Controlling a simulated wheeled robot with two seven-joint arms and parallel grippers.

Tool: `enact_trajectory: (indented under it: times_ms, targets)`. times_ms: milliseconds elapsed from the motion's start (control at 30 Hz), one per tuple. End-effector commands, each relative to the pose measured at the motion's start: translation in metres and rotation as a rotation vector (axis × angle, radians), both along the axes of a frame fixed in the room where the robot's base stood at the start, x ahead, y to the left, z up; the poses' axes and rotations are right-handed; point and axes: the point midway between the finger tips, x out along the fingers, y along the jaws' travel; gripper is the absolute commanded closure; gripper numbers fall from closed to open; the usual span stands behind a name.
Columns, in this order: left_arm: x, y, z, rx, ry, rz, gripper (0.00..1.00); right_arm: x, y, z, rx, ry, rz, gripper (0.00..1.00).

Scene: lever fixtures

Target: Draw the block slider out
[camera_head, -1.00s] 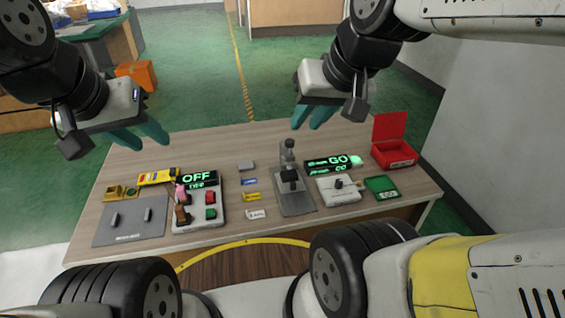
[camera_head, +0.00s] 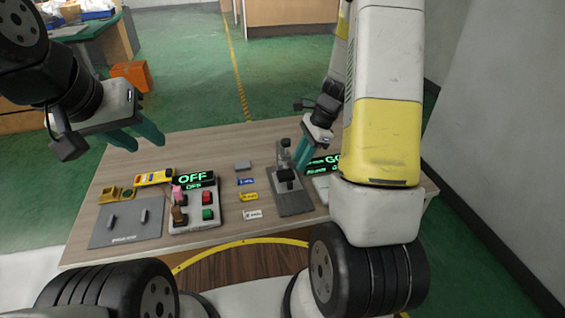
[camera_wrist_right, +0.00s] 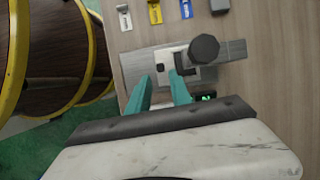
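A grey fixture plate (camera_head: 291,204) lies in the middle of the table, with an upright post (camera_head: 284,150) and a dark block (camera_head: 286,178) on it. I take this to be the slider fixture, though no label confirms it. The right wrist view shows its plate (camera_wrist_right: 136,66), a round dark knob (camera_wrist_right: 204,48) and a dark slotted part. My right gripper (camera_head: 303,164) is just right of the post. In the wrist view its fingers (camera_wrist_right: 163,80) are apart, over the near edge of the plate, with nothing seen held. My left gripper (camera_head: 140,142) is open and empty above the table's back left.
A switch panel (camera_head: 208,218) and a grey plate with two pegs (camera_head: 126,232) stand at left. Small tags (camera_head: 249,196) lie between the panel and the fixture. My right arm hides most of the table's right side, including the red bin seen earlier.

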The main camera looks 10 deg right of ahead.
Motion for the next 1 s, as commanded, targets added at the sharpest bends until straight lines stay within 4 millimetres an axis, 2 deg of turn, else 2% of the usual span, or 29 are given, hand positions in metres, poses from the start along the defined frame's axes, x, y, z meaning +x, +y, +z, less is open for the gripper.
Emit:
enact_trajectory:
  times_ms: [167,600,800,1000]
  targets:
    - [0.000,0.000,0.000,0.000,0.000,0.000,0.64,0.001,-0.002,-0.018,0.002,0.033,-0.044,0.75]
    - [0.000,0.000,0.000,0.000,0.000,0.000,0.64,0.000,0.022,-0.075,0.002,0.033,-0.041,0.75]
    - [0.000,0.000,0.000,0.000,0.000,0.000,0.64,0.000,0.026,-0.085,0.001,0.031,-0.040,0.75]
    - [0.000,0.000,0.000,0.000,0.000,0.000,0.64,0.000,0.027,-0.085,0.001,0.030,-0.041,0.75]
